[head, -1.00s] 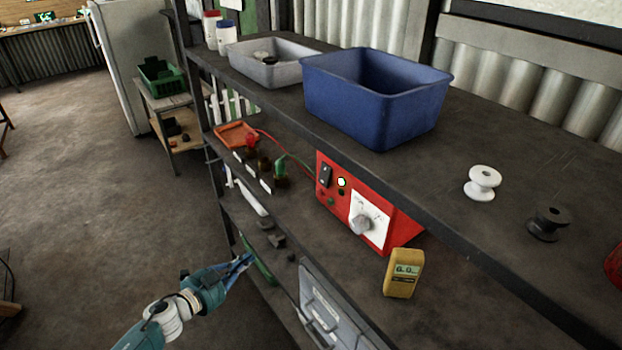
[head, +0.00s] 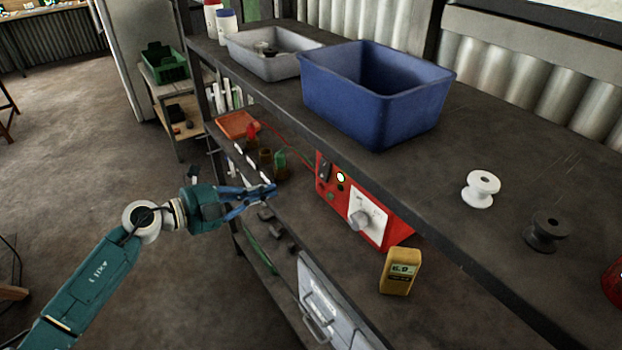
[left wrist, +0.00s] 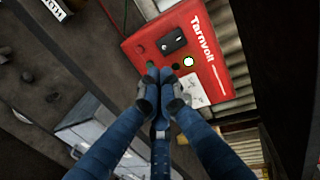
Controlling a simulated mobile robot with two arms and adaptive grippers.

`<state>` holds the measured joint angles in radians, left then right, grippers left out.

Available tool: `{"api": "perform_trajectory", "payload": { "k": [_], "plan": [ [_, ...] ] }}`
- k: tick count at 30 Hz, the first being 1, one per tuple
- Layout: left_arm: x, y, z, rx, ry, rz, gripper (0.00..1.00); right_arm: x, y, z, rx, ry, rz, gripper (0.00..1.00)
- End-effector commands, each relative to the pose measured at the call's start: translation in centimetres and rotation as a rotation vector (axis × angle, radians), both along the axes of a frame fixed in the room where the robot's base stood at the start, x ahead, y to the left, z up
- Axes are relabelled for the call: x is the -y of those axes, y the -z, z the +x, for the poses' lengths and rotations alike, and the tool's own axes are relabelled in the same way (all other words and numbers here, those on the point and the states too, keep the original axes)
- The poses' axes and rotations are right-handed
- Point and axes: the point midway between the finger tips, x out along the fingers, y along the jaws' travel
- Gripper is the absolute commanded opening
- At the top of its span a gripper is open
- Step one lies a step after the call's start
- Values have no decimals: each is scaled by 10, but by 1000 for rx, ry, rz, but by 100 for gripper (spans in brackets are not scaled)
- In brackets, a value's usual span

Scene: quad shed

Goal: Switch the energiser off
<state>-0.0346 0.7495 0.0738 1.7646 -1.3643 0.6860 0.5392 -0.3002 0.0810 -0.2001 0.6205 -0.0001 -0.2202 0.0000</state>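My right gripper is not in view.
The worktop edge overhangs the energiser. A blue tub (head: 375,105), a grey tray (head: 268,62) and white and dark spools stand on top. A yellow meter (head: 399,271) stands right of the energiser.

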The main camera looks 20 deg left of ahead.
Motion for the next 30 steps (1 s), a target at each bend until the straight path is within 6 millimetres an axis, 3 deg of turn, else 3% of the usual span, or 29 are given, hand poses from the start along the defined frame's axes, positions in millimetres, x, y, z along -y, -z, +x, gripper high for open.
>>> {"api": "perform_trajectory", "payload": {
  "k": [18,30],
  "plan": [
    [71,21,89,1,2,-4,0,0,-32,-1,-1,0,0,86],
    [81,27,102,1,1,-1,0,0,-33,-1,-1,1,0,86]
  ]
}}
